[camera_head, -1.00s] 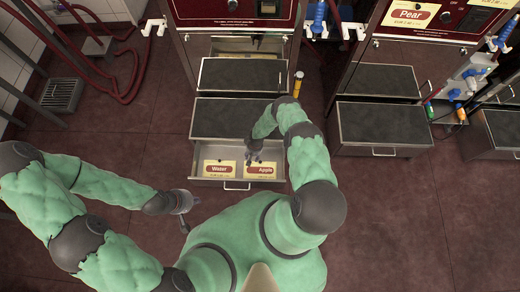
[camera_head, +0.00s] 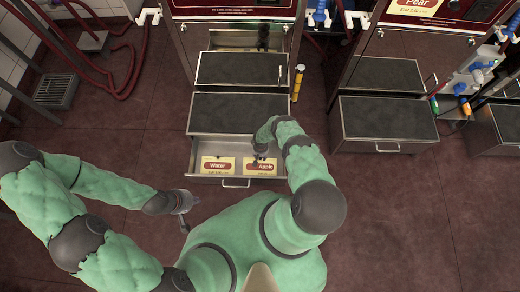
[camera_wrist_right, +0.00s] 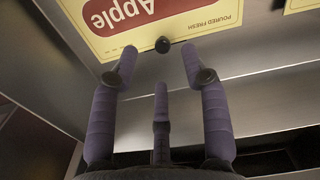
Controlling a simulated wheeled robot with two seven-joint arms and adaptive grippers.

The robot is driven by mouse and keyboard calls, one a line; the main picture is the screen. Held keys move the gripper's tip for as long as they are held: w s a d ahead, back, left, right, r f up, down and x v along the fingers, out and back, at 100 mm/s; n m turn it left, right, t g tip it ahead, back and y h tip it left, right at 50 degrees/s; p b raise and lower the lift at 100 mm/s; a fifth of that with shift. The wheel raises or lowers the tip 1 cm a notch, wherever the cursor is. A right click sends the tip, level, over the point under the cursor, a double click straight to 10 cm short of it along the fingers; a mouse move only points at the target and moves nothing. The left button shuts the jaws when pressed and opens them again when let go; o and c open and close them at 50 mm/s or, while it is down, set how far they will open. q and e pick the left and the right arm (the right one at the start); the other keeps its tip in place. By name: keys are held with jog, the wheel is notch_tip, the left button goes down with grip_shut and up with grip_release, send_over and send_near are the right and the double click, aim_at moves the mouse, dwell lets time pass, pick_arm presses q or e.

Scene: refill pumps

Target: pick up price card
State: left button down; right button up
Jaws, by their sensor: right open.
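Two price cards lie in the open bottom drawer (camera_head: 205,180) of the middle machine. The Water card (camera_head: 217,167) is on the left and the Apple card (camera_head: 266,166) on the right. The Apple card (camera_wrist_right: 205,20) fills the top of the right wrist view, with a dark round knob at its edge. My right gripper (camera_head: 260,155) is over the Apple card and hides part of it. In the right wrist view its fingers (camera_wrist_right: 161,52) are spread, empty, with tips at the card's edge; I cannot tell if they touch. My left gripper (camera_head: 187,212) is away, left of the drawer.
A Pear card (camera_head: 418,5) is on the right machine. A dark-topped drawer (camera_head: 240,112) sits just above the open one. A yellow cylinder (camera_head: 298,82) stands beside the middle machine. Red hoses (camera_head: 125,65) hang at the left.

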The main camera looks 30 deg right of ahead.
aim_at(260, 159)
jog(key=shift+w+f+b, duration=0.15)
jog(key=shift+f+b, duration=2.05)
jog(key=shift+f, duration=0.4)
grip_shut()
